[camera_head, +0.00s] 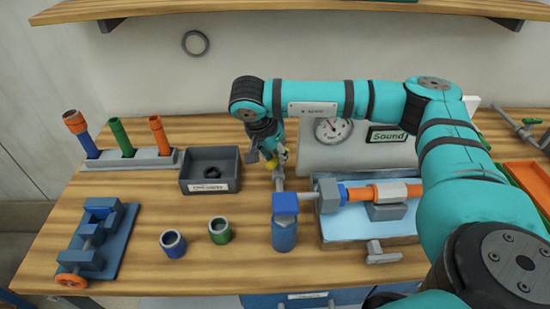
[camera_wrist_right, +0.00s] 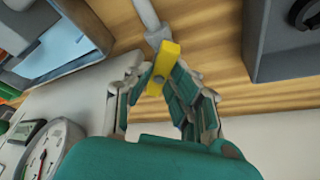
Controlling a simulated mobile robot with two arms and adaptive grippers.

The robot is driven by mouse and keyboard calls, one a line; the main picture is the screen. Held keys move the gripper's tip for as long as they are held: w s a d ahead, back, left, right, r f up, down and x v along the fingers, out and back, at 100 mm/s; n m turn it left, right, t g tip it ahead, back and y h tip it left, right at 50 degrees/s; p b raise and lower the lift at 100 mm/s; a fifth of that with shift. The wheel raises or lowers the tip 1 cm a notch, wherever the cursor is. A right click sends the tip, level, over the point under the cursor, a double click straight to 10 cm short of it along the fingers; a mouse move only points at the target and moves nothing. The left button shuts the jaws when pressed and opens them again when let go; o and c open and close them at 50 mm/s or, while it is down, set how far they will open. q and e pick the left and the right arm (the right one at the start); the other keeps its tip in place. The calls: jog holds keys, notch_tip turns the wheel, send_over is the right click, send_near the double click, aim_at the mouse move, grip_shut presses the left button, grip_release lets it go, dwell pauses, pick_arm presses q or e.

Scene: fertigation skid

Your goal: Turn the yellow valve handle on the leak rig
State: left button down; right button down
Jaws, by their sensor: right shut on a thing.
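The yellow valve handle (camera_wrist_right: 168,58) lies between the two fingers of my right gripper (camera_wrist_right: 160,84) in the wrist view, and the gripper is shut on it. A grey pipe or stem (camera_wrist_right: 151,22) runs up to the handle. In the head view the right gripper (camera_head: 271,152) points down at the left end of the leak rig, and only a little of the yellow handle (camera_head: 272,163) shows. The rig has an orange, white and blue pipe (camera_head: 362,193) over a pale blue tray (camera_head: 345,229). My left gripper is not in view.
A black bin (camera_head: 209,186) stands left of the gripper. A blue cup (camera_head: 285,234) stands in front of the rig's left end. The gauge panel (camera_head: 360,156) is behind the rig. Two short pipe sockets (camera_head: 173,243) and a blue clamp fixture (camera_head: 98,240) stand at left.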

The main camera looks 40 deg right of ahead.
jog(key=n+t+b, duration=0.1)
jog(key=n, duration=0.1)
jog(key=n+y+b, duration=0.1)
jog(key=n+b, duration=0.1)
jog(key=n, duration=0.1)
jog(key=shift+s+d+f+t+b, duration=0.1)
jog(key=shift+s+d+t+b, duration=0.1)
jog(key=shift+t+b, duration=0.15)
jog(key=shift+n+t+y+b, duration=0.4)
jog(key=shift+n+b, duration=0.25)
jog(key=shift+n, duration=0.75)
jog(key=c, duration=1.2)
grip_release()
jog(key=shift+s, duration=0.1)
jog(key=shift+c, duration=0.2)
jog(key=shift+r, duration=0.2)
jog(key=v, duration=1.2)
jog(key=shift+d, duration=0.15)
